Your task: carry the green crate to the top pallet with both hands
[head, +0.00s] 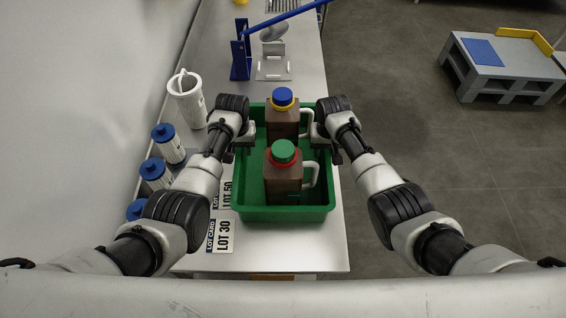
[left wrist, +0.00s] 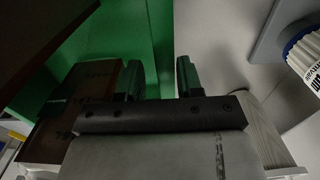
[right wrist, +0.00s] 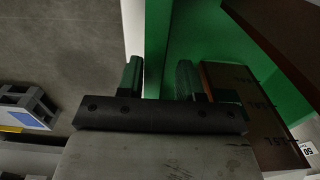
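The green crate (head: 285,213) stands on the steel bench, holding two brown jugs, one with a green cap (head: 283,152) and one with a blue cap (head: 283,97). My left gripper (head: 246,137) is at the crate's left wall; in the left wrist view its fingers (left wrist: 158,80) are apart, straddling the wall (left wrist: 161,45). My right gripper (head: 320,137) is at the right wall; its fingers (right wrist: 160,80) also straddle the wall (right wrist: 157,45), with a gap showing on the inner side. The grey pallet (head: 505,55), with a blue panel and yellow edge, is at the upper right.
A white jug (head: 187,98) and several blue-capped bottles (head: 168,145) stand left of the crate. Lot cards (head: 222,236) lie at its near left. A blue stand (head: 240,60) is behind it on the bench (head: 300,258). Open grey floor (head: 440,140) lies to the right.

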